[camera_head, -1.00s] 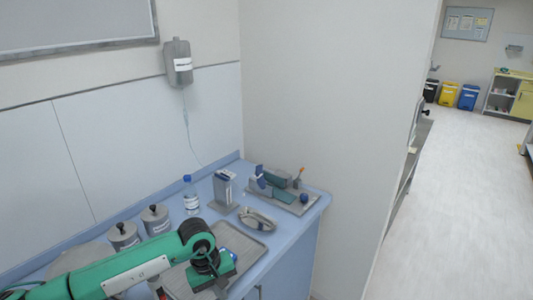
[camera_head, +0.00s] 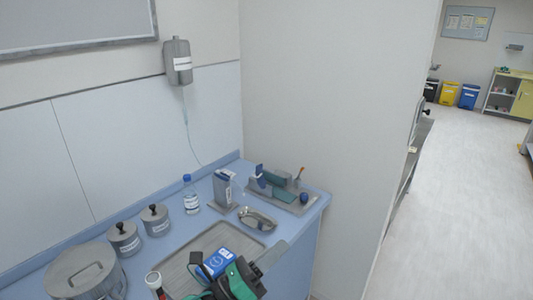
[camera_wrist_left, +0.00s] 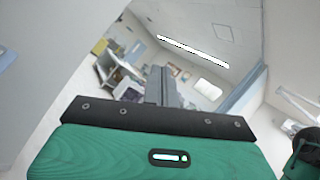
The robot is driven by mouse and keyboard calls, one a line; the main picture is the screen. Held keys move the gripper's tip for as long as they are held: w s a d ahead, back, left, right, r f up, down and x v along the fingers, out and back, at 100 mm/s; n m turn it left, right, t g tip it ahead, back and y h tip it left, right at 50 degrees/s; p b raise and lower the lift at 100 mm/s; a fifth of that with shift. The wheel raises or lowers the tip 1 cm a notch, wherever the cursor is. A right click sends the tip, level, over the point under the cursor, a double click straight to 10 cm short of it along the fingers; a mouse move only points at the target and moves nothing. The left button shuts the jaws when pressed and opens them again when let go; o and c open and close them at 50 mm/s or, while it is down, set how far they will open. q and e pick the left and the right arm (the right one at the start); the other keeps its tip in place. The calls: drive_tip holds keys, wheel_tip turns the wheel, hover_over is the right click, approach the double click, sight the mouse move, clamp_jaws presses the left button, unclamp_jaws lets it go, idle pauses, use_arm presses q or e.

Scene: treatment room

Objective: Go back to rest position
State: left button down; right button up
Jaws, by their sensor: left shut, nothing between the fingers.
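My left gripper (camera_head: 274,254) is at the bottom of the head view, over the front edge of the counter, with its grey fingers pointing up and right. Its fingers are shut with nothing between them. In the left wrist view the closed fingers (camera_wrist_left: 161,86) stick out past the green gripper body, facing the open room and the ceiling light. Most of the left arm is below the head picture.
A blue counter (camera_head: 168,255) holds a tray (camera_head: 190,262) with a blue box (camera_head: 220,262) close to my gripper. Lidded canisters (camera_head: 155,220), a large pot (camera_head: 85,272), a bottle (camera_head: 190,195) and a metal dish (camera_head: 257,218) stand around. A wall (camera_head: 330,110) rises behind; open floor lies right.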

use_arm(q)
drive_tip(key=a+f+n+t+y, duration=0.1)
drive_tip(key=a+f+n+y, duration=0.75)
drive_tip(key=n, duration=0.55)
drive_tip(key=a+f+n+t+y, duration=0.2)
drive_tip(key=a+f+n+y, duration=0.4)
drive_tip(key=a+n+y, duration=0.7)
drive_tip(key=s+a+f+n+g+h, duration=0.1)
drive_tip(key=s+a+f+n+g, duration=0.1)
drive_tip(key=s+f+n+g, duration=0.7)
drive_tip(key=s+a+f+n+g+h, duration=0.1)
drive_tip(key=s+f+n+g+h, duration=0.3)
drive_tip(key=s, duration=1)
wheel_tip(320, 180, down, 33)
drive_tip(key=m+y, duration=0.2)
drive_tip(key=y, duration=0.1)
drive_tip(key=s+a+f, duration=0.1)
drive_tip(key=s+f, duration=0.8)
drive_tip(key=s+a+f+g, duration=0.1)
drive_tip(key=s+a+f, duration=0.1)
drive_tip(key=s+f, duration=0.7)
drive_tip(key=shift+s+a, duration=0.25)
drive_tip(key=shift+s, duration=0.35)
